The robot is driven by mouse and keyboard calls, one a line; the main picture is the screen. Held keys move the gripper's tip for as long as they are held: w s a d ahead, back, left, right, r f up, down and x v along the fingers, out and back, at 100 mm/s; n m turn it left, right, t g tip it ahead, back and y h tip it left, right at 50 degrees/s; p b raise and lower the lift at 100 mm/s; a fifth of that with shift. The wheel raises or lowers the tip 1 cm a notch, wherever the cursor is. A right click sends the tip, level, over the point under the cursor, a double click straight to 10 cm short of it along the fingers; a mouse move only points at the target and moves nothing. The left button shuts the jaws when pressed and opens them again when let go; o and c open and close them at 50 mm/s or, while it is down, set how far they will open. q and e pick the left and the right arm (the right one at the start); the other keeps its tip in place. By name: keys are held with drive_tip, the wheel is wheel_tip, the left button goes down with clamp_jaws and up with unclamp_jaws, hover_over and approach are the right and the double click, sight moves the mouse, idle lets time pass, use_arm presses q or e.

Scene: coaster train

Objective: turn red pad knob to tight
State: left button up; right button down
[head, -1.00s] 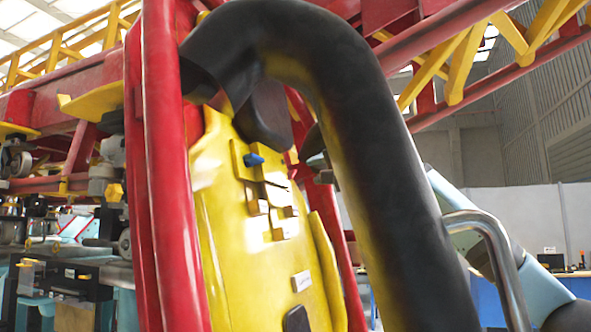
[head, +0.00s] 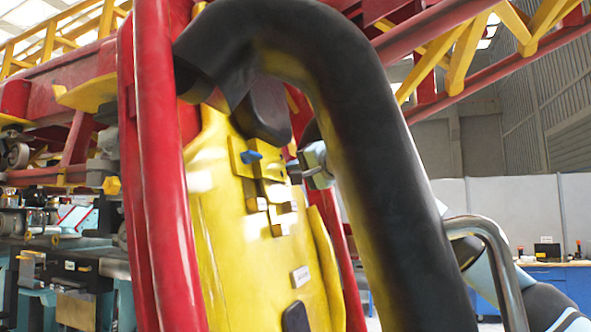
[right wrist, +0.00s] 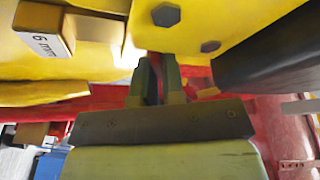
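The yellow seat back (head: 235,245) stands in the middle of the head view, with small yellow and tan blocks on its face. A blue knob (head: 252,157) sticks out near its top left. I cannot make out a separate red pad knob. My right gripper (head: 295,171) is just right of the blocks, partly behind the black bar, fingers pointing left. In the right wrist view its two dark fingers (right wrist: 157,80) stand slightly apart, with red showing between and beyond them. I see nothing held. My left gripper is not in view.
A thick black padded bar (head: 370,170) arches across the front, and a red post (head: 163,170) stands on the left. In the right wrist view, a block labelled "6 mm" (right wrist: 42,45) and hex bolts (right wrist: 166,15) are close to the fingers.

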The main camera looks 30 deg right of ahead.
drive_tip(key=shift+m, duration=0.3)
drive_tip(key=m+h, duration=0.1)
drive_tip(key=m, duration=0.1)
drive_tip(key=shift+a+r+m+g, duration=0.1)
drive_tip(key=shift+m+g, duration=0.2)
drive_tip(key=shift+r+m+g+h+p, duration=0.1)
drive_tip(key=shift+m+g+h+p, duration=0.4)
drive_tip(key=shift+m, duration=1)
drive_tip(key=c, duration=1.2)
unclamp_jaws()
